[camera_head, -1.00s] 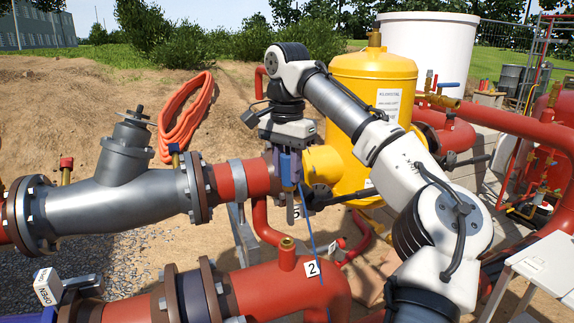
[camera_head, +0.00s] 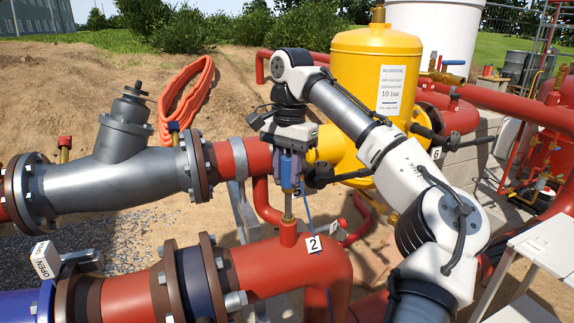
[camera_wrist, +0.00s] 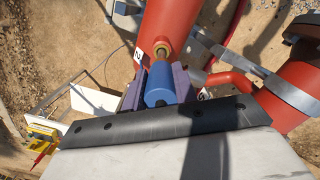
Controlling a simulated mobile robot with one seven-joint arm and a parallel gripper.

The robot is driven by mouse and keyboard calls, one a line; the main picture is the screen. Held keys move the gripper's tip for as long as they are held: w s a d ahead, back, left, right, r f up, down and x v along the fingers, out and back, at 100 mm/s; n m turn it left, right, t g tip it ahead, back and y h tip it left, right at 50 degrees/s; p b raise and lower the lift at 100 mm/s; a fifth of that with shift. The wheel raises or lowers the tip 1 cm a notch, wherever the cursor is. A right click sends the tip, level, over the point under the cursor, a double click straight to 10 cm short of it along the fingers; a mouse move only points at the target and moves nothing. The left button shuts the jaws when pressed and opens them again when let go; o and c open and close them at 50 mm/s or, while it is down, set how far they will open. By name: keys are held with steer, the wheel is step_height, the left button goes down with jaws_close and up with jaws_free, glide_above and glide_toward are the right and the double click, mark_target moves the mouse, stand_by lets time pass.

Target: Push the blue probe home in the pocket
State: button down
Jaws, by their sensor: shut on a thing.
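The blue probe (camera_head: 286,170) is held upright in my gripper (camera_head: 289,184), and its metal stem points down. In the head view the stem's lower end meets the top of the red stub (camera_head: 289,234) on the pipe with label 2 (camera_head: 314,244). How deep the stem sits cannot be told. In the wrist view the blue probe (camera_wrist: 160,84) lies between the two purple fingers of my gripper (camera_wrist: 160,86). The brass pocket mouth (camera_wrist: 161,50) shows just past its end on the red pipe. A thin blue cable (camera_head: 312,222) hangs from the probe.
A red pipe with a grey strainer (camera_head: 110,180) runs left behind my gripper. The yellow separator (camera_head: 368,90) stands close behind my arm. A blue valve body with an OPEN tag (camera_head: 46,259) is at lower left. A white table (camera_head: 530,262) is at lower right.

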mark_target(287, 186)
steer(key=shift+f, duration=0.1)
stand_by(0.3)
steer(key=shift+f+b, duration=0.5)
steer(key=shift+f, duration=2.95)
steer(key=c, duration=0.6)
jaws_free()
steer(key=shift+o, duration=0.2)
